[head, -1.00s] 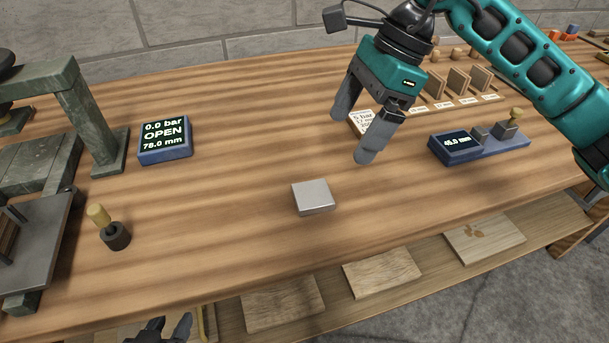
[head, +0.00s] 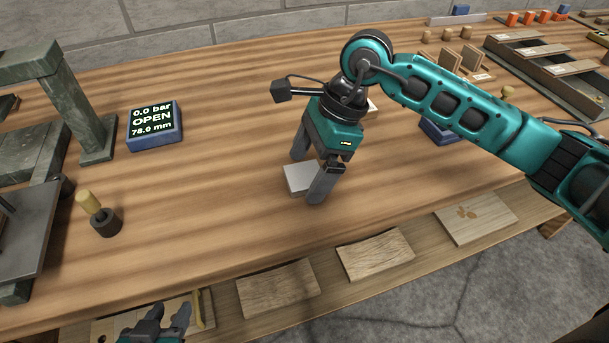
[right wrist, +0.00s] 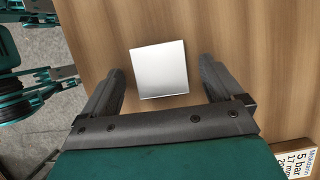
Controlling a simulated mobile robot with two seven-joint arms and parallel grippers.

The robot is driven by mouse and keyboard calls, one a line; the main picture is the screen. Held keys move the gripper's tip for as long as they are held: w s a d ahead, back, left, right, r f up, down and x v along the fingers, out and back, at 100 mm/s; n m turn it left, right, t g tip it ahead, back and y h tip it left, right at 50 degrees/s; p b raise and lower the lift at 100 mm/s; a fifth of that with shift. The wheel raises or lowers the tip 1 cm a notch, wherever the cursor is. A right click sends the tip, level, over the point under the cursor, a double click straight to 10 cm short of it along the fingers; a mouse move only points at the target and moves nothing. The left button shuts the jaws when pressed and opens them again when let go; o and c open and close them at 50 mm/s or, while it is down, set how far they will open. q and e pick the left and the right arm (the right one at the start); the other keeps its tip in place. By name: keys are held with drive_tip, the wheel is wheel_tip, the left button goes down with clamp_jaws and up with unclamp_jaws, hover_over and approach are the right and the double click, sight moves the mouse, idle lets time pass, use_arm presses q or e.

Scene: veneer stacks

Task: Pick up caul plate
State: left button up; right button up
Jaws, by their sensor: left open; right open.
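The caul plate (head: 297,178) is a small silver-grey square plate lying flat on the wooden bench. My right gripper (head: 308,178) is open and close over it, with its fingers on either side in the head view and one finger hiding part of the plate. In the right wrist view the plate (right wrist: 160,70) lies ahead of and between the two spread fingers (right wrist: 160,85), and nothing is held. My left gripper (head: 166,318) is open and empty at the bottom edge of the head view, below the bench front.
A blue display (head: 154,128) reads OPEN, and a press stands at the left. A wooden-handled tool (head: 98,214) stands near the press. A lower shelf holds veneer sheets (head: 375,254). The bench around the plate is clear.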

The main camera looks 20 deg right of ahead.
drive_tip(key=shift+c, duration=0.3)
drive_tip(key=c, duration=1.2)
